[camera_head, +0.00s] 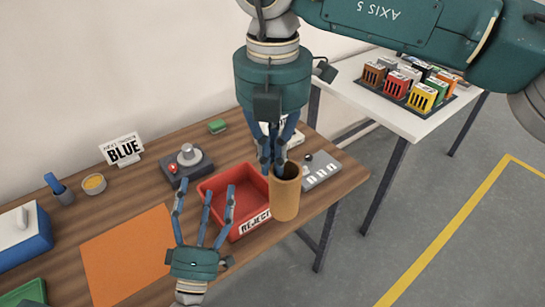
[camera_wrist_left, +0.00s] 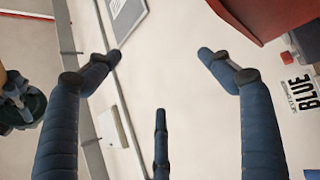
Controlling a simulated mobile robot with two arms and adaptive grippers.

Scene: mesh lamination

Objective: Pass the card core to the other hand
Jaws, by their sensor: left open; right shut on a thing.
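The card core (camera_head: 286,193) is a brown tube, upright and open at the top, held above the table's front right edge beside the red reject bin. My right gripper (camera_head: 272,165) reaches down from above and is shut on the core at its upper rim. My left gripper (camera_head: 205,192) is open and empty, its fingers pointing up, to the left of the core and apart from it, in front of the red bin. In the left wrist view its spread fingers (camera_wrist_left: 160,70) have nothing between them.
The red bin (camera_head: 212,187) labelled REJECT stands behind the left gripper. An orange mat (camera_head: 125,255), a BLUE sign (camera_head: 123,149), a knob box (camera_head: 187,167) and a grey button panel (camera_head: 322,172) are on the wooden table. A white table (camera_head: 395,115) with coloured cartridges is behind right.

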